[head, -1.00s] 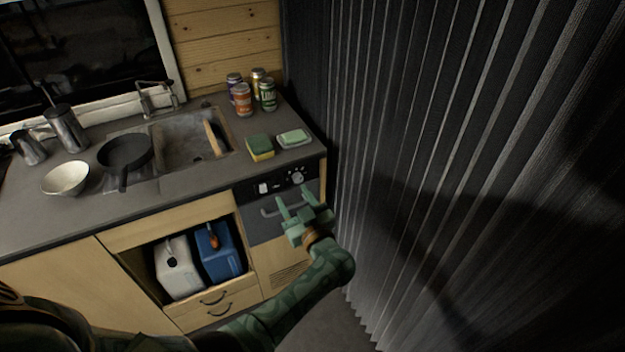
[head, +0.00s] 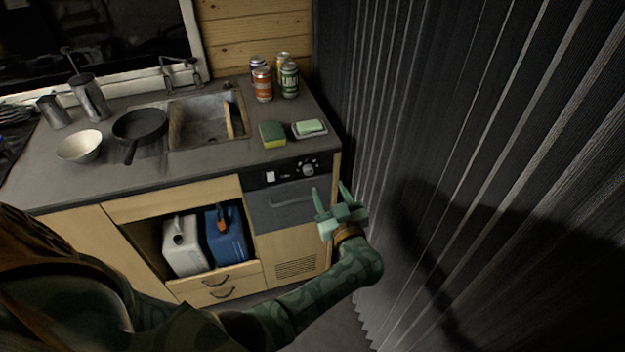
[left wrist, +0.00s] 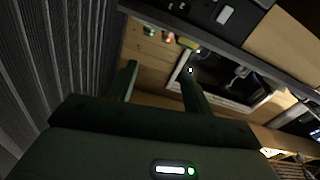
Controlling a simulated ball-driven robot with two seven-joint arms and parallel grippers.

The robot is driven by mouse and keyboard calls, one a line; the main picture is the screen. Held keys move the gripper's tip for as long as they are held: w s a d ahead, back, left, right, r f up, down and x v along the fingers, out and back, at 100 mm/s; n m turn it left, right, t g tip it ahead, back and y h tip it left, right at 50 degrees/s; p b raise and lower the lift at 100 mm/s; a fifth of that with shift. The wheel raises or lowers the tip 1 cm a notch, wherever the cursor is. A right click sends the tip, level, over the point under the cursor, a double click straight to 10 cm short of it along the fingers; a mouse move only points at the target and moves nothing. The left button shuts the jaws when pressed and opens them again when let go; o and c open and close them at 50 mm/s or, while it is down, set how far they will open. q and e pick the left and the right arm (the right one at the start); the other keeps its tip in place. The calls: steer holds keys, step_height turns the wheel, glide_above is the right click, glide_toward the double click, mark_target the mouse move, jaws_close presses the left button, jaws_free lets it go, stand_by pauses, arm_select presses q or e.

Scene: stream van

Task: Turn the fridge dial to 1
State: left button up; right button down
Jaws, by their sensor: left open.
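The fridge dial (head: 308,169) is a small round grey knob at the right end of the black control panel (head: 288,174), above the grey fridge front (head: 286,207). Its markings are too small to read. My left gripper (head: 328,188) is open and empty, just right of and below the dial in the head view, with its fingers pointing up. It looks apart from the panel. In the left wrist view, the two fingers (left wrist: 159,68) are spread with nothing between them. The panel's white switch (left wrist: 225,14) shows at the top there; I cannot make out the dial in that view.
A dark pleated curtain (head: 450,150) stands close on the right. On the counter (head: 205,168) above are a sponge (head: 272,134), a soap dish (head: 309,129) and several cans (head: 262,85). Two jugs sit in the open cupboard at left.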

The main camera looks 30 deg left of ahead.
arm_select(q)
steer(key=b, duration=0.7)
glide_toward(309, 172)
steer(key=b+x, duration=0.4)
steer(key=x, duration=0.3)
steer(key=shift+f, duration=0.15)
steer(key=shift+w+a, duration=0.45)
steer(key=shift+a, duration=0.05)
arm_select(e)
steer(key=s+f+g, duration=0.1)
steer(key=s+f, duration=0.2)
steer(key=f, duration=0.8)
steer(key=shift+d+f, duration=0.3)
steer(key=shift+f, duration=0.1)
arm_select(q)
steer(key=c, duration=1)
arm_select(e)
steer(key=shift+a, duration=0.1)
